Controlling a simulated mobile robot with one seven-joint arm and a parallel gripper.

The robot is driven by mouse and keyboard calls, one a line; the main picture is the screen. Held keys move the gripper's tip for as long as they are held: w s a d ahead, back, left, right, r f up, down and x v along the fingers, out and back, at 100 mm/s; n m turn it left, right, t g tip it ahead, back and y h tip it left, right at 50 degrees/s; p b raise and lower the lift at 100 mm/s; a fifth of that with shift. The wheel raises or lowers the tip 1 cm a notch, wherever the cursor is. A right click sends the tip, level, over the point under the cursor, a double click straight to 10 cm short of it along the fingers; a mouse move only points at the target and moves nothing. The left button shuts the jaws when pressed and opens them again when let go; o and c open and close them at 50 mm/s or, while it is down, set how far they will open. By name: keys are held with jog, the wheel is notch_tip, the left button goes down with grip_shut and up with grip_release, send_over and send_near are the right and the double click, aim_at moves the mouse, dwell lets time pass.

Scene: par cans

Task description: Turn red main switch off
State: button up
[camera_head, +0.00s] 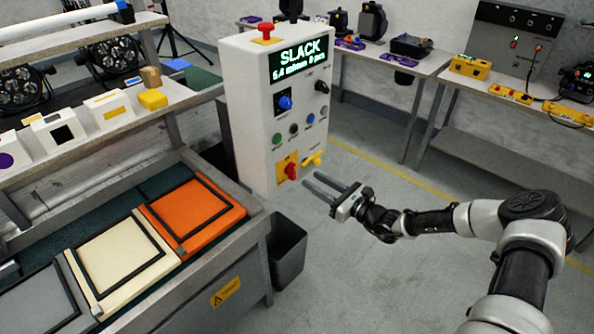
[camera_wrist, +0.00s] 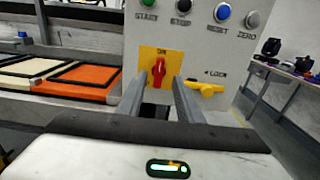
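The red main switch (camera_head: 291,171) is a rotary knob on a yellow plate, low on the front of the white control cabinet (camera_head: 245,110). In the wrist view the red switch (camera_wrist: 158,69) appears between and beyond my fingers, its handle roughly upright below an "ON" label. My gripper (camera_head: 310,178) is open and empty, in front of the cabinet and pointing at its lower panel. The fingers look apart from the switch. In the wrist view the gripper's fingertips (camera_wrist: 160,76) overlap the lower part of the yellow plate.
A yellow lock lever (camera_wrist: 206,88) sits just right of the switch. Several round buttons are above it, with a lit display (camera_head: 298,60) higher up. A dark bin (camera_head: 288,250) stands below left of my gripper. Open floor lies to the right.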

aim_at(295, 169)
jog(key=x, duration=0.8)
jog(key=shift+a, duration=0.1)
jog(key=shift+c, duration=0.2)
grip_shut()
